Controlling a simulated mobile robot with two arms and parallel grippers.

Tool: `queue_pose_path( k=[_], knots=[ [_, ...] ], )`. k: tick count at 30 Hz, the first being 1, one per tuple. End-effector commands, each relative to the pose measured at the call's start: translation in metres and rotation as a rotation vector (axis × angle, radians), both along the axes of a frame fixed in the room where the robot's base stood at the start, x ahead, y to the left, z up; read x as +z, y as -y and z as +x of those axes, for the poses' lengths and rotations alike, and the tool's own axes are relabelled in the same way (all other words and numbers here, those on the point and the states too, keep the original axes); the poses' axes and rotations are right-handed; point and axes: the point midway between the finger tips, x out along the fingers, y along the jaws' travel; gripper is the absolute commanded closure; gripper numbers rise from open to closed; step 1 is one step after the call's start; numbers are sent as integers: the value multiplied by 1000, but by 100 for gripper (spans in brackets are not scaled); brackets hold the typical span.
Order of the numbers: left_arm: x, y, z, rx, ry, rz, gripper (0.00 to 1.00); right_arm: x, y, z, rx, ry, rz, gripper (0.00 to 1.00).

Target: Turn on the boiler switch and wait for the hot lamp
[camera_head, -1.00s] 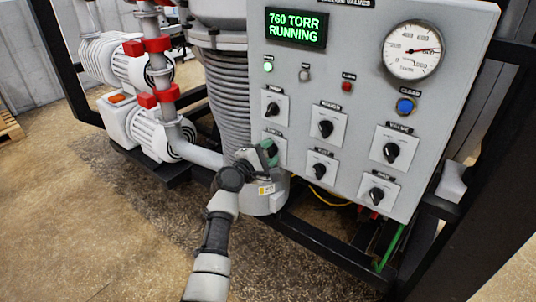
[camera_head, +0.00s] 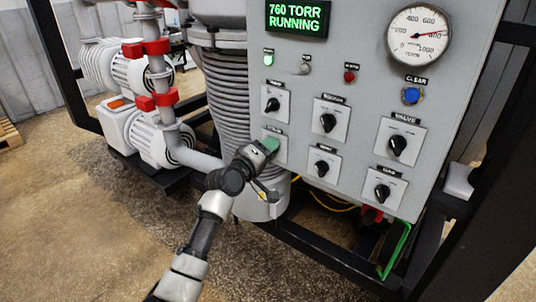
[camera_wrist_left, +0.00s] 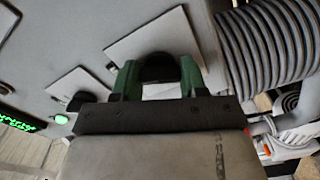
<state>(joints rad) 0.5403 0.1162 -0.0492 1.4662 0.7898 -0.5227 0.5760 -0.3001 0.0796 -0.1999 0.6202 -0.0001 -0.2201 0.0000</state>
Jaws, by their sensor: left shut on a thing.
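My left gripper (camera_head: 268,146) is at the lower-left switch plate (camera_head: 280,150) of the grey control panel (camera_head: 345,120). In the left wrist view its two green fingers (camera_wrist_left: 158,80) are shut on a black knob (camera_wrist_left: 157,66), one on each side. The gripper hides this knob and most of its label in the head view. Near the top of the panel, a green lamp (camera_head: 268,59) is lit, and a grey lamp (camera_head: 305,68) beside it looks unlit. A dark red lamp (camera_head: 350,76) sits further right. The small labels are mostly too blurred to read. My right gripper is not in view.
Other black knobs are close by, one above (camera_head: 272,104) and one to the right (camera_head: 321,168). The display (camera_head: 297,18) reads 760 TORR RUNNING. A dial gauge (camera_head: 418,36) and a blue CLEAR button (camera_head: 411,96) are at the right. A ribbed column (camera_head: 228,95) stands left of the panel.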

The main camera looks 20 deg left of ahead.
Motion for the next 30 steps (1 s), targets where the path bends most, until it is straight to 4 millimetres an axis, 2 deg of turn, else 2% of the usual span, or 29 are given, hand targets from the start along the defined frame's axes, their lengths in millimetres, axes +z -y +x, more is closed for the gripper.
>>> queue_pose_path(
  k=[9,24,25,30],
  knots=[
    [-2,0,0,-1,34,106,81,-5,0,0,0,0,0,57],
    [-2,0,0,-1,40,125,81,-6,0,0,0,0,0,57],
    [-2,0,0,-1,40,125,56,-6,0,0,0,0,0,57],
    [-1,0,0,-1,41,123,32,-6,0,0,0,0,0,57]
  ],
)
